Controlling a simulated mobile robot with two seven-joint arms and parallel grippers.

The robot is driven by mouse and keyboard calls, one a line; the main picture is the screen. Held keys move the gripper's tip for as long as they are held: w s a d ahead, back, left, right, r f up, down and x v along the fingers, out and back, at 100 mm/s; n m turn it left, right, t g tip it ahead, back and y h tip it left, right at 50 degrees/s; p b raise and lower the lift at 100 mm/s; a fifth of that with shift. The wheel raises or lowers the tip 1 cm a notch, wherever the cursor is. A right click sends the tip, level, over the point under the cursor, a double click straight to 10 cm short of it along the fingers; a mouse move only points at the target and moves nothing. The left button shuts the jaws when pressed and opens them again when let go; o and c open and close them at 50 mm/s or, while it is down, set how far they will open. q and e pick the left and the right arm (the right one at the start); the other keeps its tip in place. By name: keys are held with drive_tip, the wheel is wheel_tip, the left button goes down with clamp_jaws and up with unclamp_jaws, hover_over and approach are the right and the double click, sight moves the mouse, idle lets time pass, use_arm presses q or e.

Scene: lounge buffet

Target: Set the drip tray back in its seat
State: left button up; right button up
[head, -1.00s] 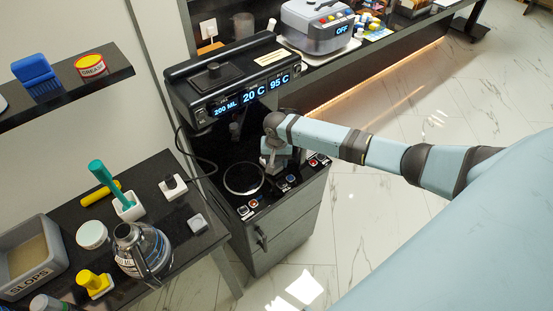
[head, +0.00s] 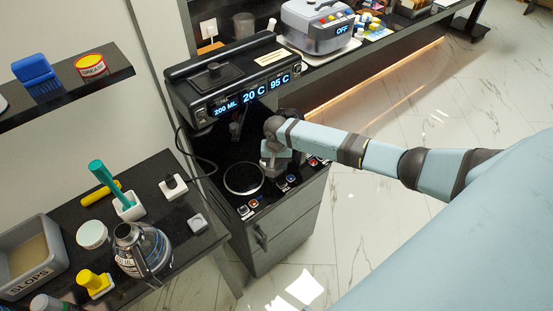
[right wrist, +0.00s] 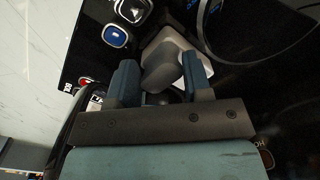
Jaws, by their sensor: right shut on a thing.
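A dark round shape with a pale rim (head: 243,178) lies on the black deck of the dispenser; I cannot tell if it is the drip tray or its seat. My right gripper (head: 270,170) is low over the deck, just right of that ring. In the right wrist view its blue fingers (right wrist: 158,78) are shut on a grey rounded piece (right wrist: 161,66). A light grey block (right wrist: 165,43) shows behind that piece. Whether the piece belongs to the drip tray cannot be told. The ring shows partly at the upper right (right wrist: 282,57). My left gripper is not in view.
The dispenser head (head: 230,85) with lit displays overhangs the deck. Buttons (head: 291,179) line the deck's front edge. A side table at left holds a glass jug (head: 142,250), a slops bin (head: 30,255) and small tools.

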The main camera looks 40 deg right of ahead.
drive_tip(key=o, duration=1.3)
wheel_tip(320, 180, up, 14)
drive_tip(key=s+a+f+n+t+y+p, duration=0.2)
drive_tip(key=s+a+f+n+t, duration=0.15)
drive_tip(key=s+a, duration=0.4)
drive_tip(key=s+a+f+n+t+y+p, duration=0.1)
drive_tip(key=s+a+f+n+t+p, duration=0.15)
drive_tip(key=s+a+f, duration=0.45)
drive_tip(key=s+r+n+t+p, duration=0.1)
drive_tip(key=s+r, duration=0.1)
drive_tip(key=s, duration=0.2)
drive_tip(key=s+a+r+n+t+p, duration=0.1)
drive_tip(key=s+r+t, duration=0.1)
drive_tip(key=s, duration=0.2)
drive_tip(key=s+a+r+n+t, duration=0.1)
drive_tip(key=s+r+n+t, duration=0.1)
drive_tip(key=s, duration=0.2)
drive_tip(key=shift+s+a+r+p, duration=0.2)
drive_tip(key=shift+s+r+p, duration=0.05)
drive_tip(key=shift+r+p, duration=0.15)
